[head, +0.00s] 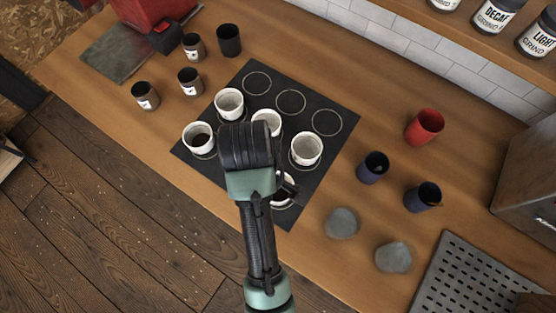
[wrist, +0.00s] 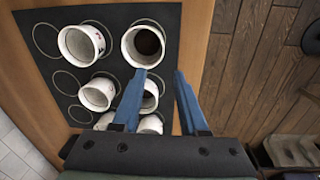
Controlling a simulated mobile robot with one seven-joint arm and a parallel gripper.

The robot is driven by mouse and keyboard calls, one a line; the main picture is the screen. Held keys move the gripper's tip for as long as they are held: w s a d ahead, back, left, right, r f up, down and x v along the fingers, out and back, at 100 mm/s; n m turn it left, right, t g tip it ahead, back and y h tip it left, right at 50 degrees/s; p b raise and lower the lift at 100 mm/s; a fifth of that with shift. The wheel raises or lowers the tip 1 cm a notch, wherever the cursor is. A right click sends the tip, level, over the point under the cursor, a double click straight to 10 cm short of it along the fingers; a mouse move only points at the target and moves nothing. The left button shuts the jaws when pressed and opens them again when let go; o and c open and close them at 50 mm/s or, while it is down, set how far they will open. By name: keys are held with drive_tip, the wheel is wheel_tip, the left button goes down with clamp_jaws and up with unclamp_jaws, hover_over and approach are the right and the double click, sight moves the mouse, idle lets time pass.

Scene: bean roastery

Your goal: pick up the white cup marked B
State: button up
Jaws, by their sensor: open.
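Several white cups stand on a black mat (head: 333,95) marked with rings. No letter B can be read on any cup, so I cannot tell which one is marked B. In the head view, cups show at the far left (head: 198,139), upper left (head: 229,103), centre (head: 267,119) and right (head: 306,148); another is mostly hidden behind my arm. My gripper (wrist: 160,76) is open, with two blue fingers above the mat's near edge. In the wrist view, the left finger partly covers a dark-inside cup (wrist: 151,92); whether they touch is unclear. Nothing shows held.
Dark canisters (head: 190,80) stand left of the mat. Two dark blue cups (head: 373,167), a red cup (head: 426,126) and two grey stones (head: 341,223) are on the right. A perforated tray (head: 480,285) lies at lower right. Jars (head: 494,15) line the shelf above.

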approach(280, 198)
drive_tip(key=a, duration=0.3)
drive_tip(key=shift+s+d+f+p, duration=0.15)
drive_tip(key=shift+f+p, duration=0.1)
drive_tip(key=shift+f, duration=1.2)
drive_tip(key=shift+s+d+f+p, duration=0.1)
drive_tip(key=shift+s+f+p, duration=0.1)
drive_tip(key=shift+f, duration=1.3)
clamp_jaws()
drive_tip(key=shift+a, duration=0.1)
